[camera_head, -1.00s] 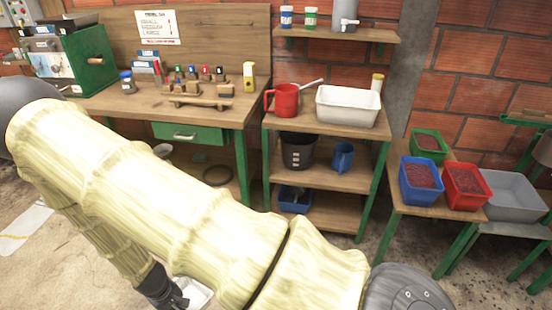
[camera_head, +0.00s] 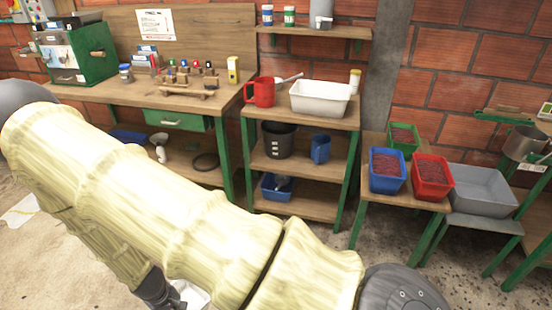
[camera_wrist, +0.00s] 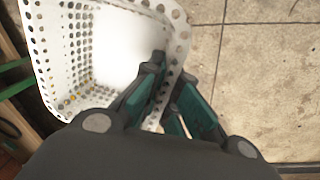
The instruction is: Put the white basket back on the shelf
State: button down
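The white basket (camera_wrist: 112,50), with many round holes, fills the upper left of the wrist view. My gripper (camera_wrist: 172,72) is closed over its side rim, one finger inside the basket and one outside. The basket appears held above the concrete floor. In the head view only a small white part of the basket (camera_head: 192,295) shows at the bottom, mostly hidden by my arm, beside the dark gripper (camera_head: 158,290). A wooden shelf unit with green legs (camera_head: 285,164) stands at centre, and a wall shelf (camera_head: 345,32) is above it.
The unit bears a red jug (camera_head: 262,92), white tub (camera_head: 320,98), black bucket (camera_head: 279,139), blue jug (camera_head: 320,148) and blue bin (camera_head: 276,188). Right are red (camera_head: 433,176), blue (camera_head: 388,171) and green (camera_head: 403,139) bins and a grey tub (camera_head: 482,190). A workbench (camera_head: 110,93) is left.

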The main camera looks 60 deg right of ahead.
aim_at(347, 30)
jog(key=z, duration=0.05)
jog(key=k, duration=0.45)
jog(key=z, duration=1.8)
jog(key=i, duration=0.75)
jog(key=z, duration=0.05)
